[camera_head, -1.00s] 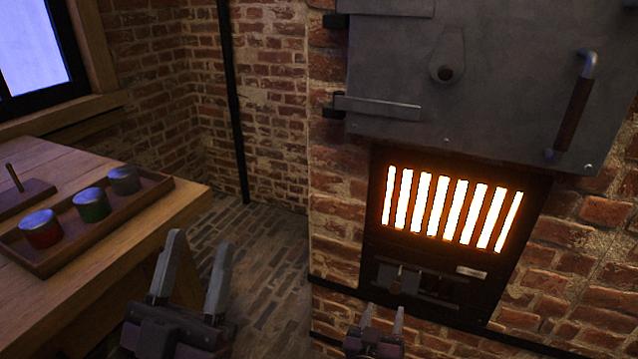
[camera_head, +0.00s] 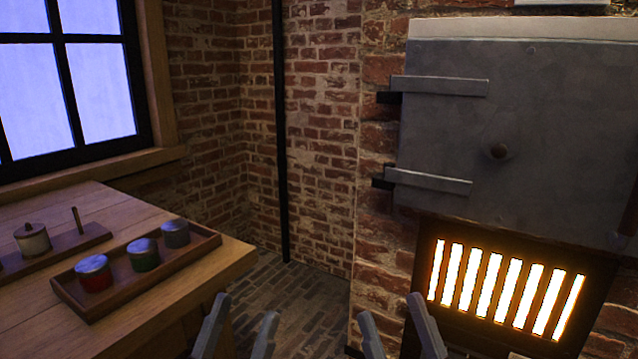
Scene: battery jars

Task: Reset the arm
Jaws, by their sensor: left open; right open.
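My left gripper (camera_head: 238,322) is at the bottom of the head view, right of the wooden table's corner. Its two grey fingers are apart with nothing between them. My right gripper (camera_head: 398,318) is to its right at the bottom edge, in front of the brick furnace. Its fingers are also apart and empty. Only the fingers of both grippers show; the rest of both arms is below the frame.
The wooden table (camera_head: 214,277) bears a tray (camera_head: 120,307) with a red jar (camera_head: 94,276), a green jar (camera_head: 143,256) and a grey jar (camera_head: 175,234). A second wooden stand (camera_head: 70,243) holds a pot (camera_head: 33,240) and a peg. The furnace grate (camera_head: 505,290) glows at right.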

